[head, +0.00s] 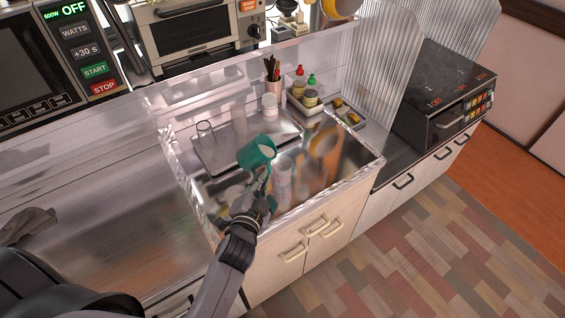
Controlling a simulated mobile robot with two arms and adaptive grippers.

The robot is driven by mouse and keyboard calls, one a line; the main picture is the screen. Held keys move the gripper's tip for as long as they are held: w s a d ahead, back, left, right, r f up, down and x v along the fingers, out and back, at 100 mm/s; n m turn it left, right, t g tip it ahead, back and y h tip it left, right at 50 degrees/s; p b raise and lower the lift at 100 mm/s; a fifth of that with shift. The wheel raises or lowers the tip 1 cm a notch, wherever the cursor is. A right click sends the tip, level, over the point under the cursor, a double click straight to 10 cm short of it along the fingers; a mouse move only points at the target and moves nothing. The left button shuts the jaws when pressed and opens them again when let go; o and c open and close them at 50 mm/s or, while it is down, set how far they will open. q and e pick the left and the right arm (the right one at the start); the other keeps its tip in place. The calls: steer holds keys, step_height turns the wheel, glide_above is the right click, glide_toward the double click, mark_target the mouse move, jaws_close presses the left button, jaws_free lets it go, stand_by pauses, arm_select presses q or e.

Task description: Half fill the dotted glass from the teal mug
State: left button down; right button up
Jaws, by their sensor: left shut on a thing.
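My left gripper (262,184) is shut on the teal mug (250,158) and holds it up over the front of the metal sink area. The mug is tilted, and its open top shows something pale inside. A clear glass (205,132) stands upright on the metal tray (228,155), behind and left of the mug, apart from it. Dots on this glass are too small to tell, so I cannot say if it is the dotted glass. My right gripper is not in view.
The sink (335,170) shows blurred reflections. The left counter (110,215) is mostly clear, with a grey cloth (28,224).

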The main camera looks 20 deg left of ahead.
arm_select(q)
steer(key=shift+a+f+m, duration=0.1)
steer(key=shift+f+m, duration=0.15)
steer(key=shift+m, duration=0.25)
stand_by(1.3)
steer(key=shift+r+m+y, duration=0.25)
steer(key=shift+m+y, duration=0.25)
steer(key=shift+m, duration=0.1)
stand_by(1.9)
